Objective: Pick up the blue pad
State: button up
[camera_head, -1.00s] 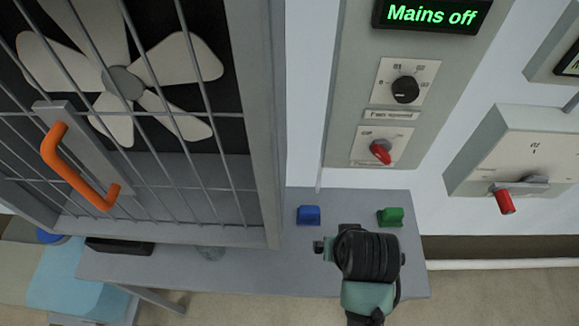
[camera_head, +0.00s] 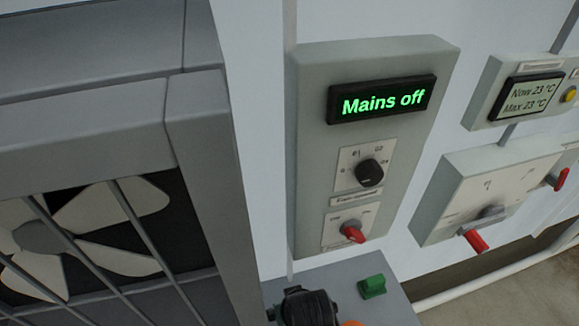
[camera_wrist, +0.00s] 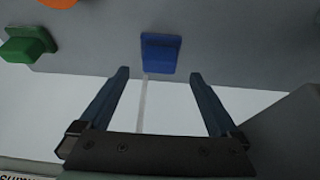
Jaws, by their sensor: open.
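The blue pad (camera_wrist: 161,54) lies on the grey table top in the wrist view, ahead of and roughly between my fingertips. My gripper (camera_wrist: 158,76) is open, with nothing between its fingers; the pad appears just beyond the tips, and I cannot tell the exact gap. In the head view the pad is hidden, and only the dark top of my wrist (camera_head: 305,306) shows at the bottom edge.
A green pad (camera_wrist: 28,44) sits left of the blue one in the wrist view, and also shows in the head view (camera_head: 372,286). A caged fan (camera_head: 75,235) stands left. A control panel (camera_head: 375,150) reading "Mains off" is on the wall behind.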

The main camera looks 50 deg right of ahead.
jog(key=shift+x, duration=2.6)
jog(key=shift+s, duration=0.1)
jog(key=c, duration=1.5)
